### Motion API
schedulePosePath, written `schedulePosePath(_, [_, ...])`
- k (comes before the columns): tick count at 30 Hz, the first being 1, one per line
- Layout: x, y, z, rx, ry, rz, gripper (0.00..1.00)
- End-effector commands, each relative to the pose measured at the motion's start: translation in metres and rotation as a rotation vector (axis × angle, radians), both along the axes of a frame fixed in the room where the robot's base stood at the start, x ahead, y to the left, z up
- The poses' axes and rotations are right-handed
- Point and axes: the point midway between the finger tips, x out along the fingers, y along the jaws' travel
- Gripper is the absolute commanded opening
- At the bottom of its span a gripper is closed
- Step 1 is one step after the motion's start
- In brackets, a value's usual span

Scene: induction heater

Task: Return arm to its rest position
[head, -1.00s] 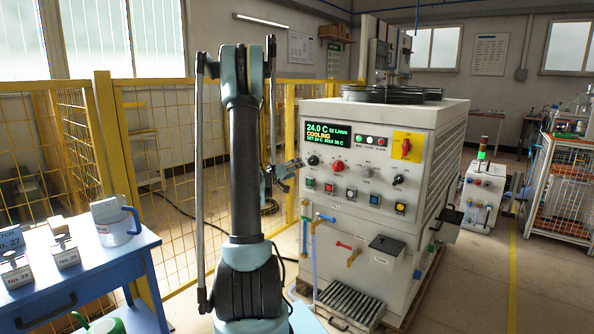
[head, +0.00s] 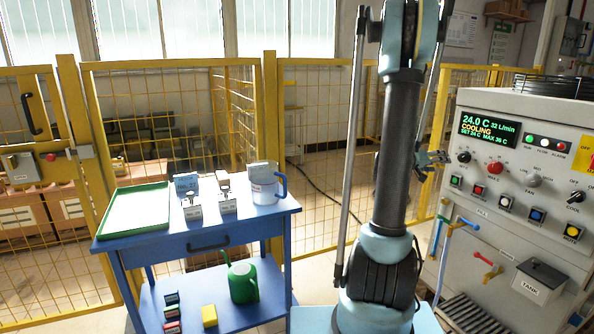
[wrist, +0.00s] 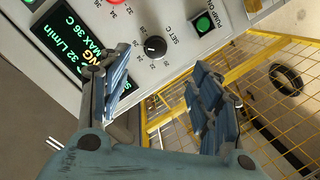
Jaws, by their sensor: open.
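My arm stands upright in the head view, its pale blue base and dark ribbed link between the blue table and the machine. My gripper (head: 436,158) shows small beside the left edge of the machine's control panel. In the wrist view my gripper (wrist: 165,75) has its two ribbed fingers spread apart with nothing between them. The white machine (head: 522,190) has a display (head: 489,131) reading 24.0 C, 32 L/min and COOLING. The black SET C knob (wrist: 155,47) appears beyond the fingers, and I cannot tell the exact gap.
A blue table (head: 245,226) at left bears a green-rimmed tray (head: 135,212), small labelled stands and a white-and-blue jug (head: 263,184). A green watering can (head: 242,281) and a yellow block (head: 209,315) sit on its lower shelf. Yellow mesh fencing (head: 325,150) runs behind.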

Motion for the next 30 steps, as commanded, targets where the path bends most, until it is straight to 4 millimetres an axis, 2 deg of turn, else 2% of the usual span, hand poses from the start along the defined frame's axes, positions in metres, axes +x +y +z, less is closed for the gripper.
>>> schedulePosePath(5, [-0.027, 0.031, 0.003, 0.109, 0.036, 0.004, 0.58])
schedulePosePath(14, [-0.077, 0.087, -0.007, 0.298, 0.114, 0.028, 0.58])
schedulePosePath(30, [-0.18, 0.203, -0.049, 0.643, 0.307, 0.148, 0.58])
